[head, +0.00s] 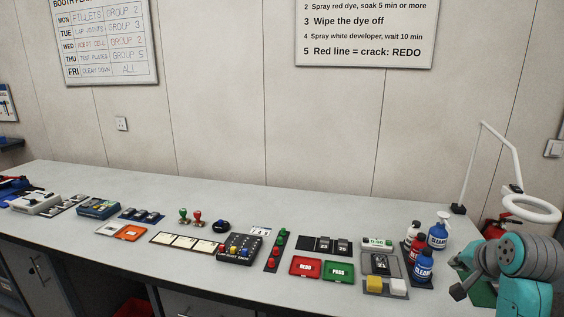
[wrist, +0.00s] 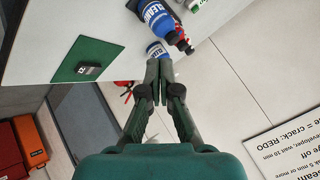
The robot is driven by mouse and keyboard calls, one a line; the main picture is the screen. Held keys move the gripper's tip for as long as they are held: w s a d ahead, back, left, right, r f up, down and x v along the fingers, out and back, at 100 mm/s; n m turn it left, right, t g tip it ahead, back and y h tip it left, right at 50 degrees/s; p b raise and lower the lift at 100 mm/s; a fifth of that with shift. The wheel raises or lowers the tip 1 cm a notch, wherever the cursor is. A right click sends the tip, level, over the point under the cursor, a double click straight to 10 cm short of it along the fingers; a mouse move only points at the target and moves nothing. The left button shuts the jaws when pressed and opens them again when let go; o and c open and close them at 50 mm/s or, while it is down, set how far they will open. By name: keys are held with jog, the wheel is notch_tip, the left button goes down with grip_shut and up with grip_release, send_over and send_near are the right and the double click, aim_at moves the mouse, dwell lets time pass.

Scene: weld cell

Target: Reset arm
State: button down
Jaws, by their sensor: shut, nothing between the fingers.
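My arm (head: 518,268), teal with grey joints, is folded at the right end of the bench in the head view. My gripper (wrist: 158,72) shows in the wrist view, with its two dark green fingers together and nothing between them. The fingertips lie in front of a blue-labelled bottle (wrist: 155,47), and I cannot tell the distance between them. In the head view I cannot make out the fingertips.
The long grey bench (head: 215,200) carries spray bottles (head: 437,234), a red tray (head: 306,267), a green tray (head: 339,271) and a button box (head: 239,248). A ring lamp (head: 531,208) stands near my arm. A green mat (wrist: 85,58) holds a small dark block (wrist: 88,70).

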jog(key=s+a+f+n+t, duration=0.1)
jog(key=s+a+f, duration=0.5)
jog(key=f, duration=0.3)
jog(key=s+a+f+n+t, duration=0.1)
jog(key=s+a+f+n, duration=0.1)
jog(key=s+a+f, duration=0.55)
jog(key=s+a+f+n+t, duration=0.1)
jog(key=s+a+f, duration=0.35)
jog(key=f, duration=0.55)
jog(key=s+a+n+t, duration=0.1)
jog(key=s+a+n, duration=0.3)
jog(key=s, duration=1.3)
jog(key=s+a+r+n+t, duration=0.1)
jog(key=s+a+r, duration=0.1)
jog(key=s+r, duration=0.2)
jog(key=s+a+r+n+y, duration=0.1)
jog(key=s+r, duration=0.3)
jog(key=s, duration=0.6)
jog(key=shift+s+a+n+t+y, duration=0.2)
jog(key=shift+a+n+t+y, duration=0.15)
jog(key=shift+a+n, duration=0.2)
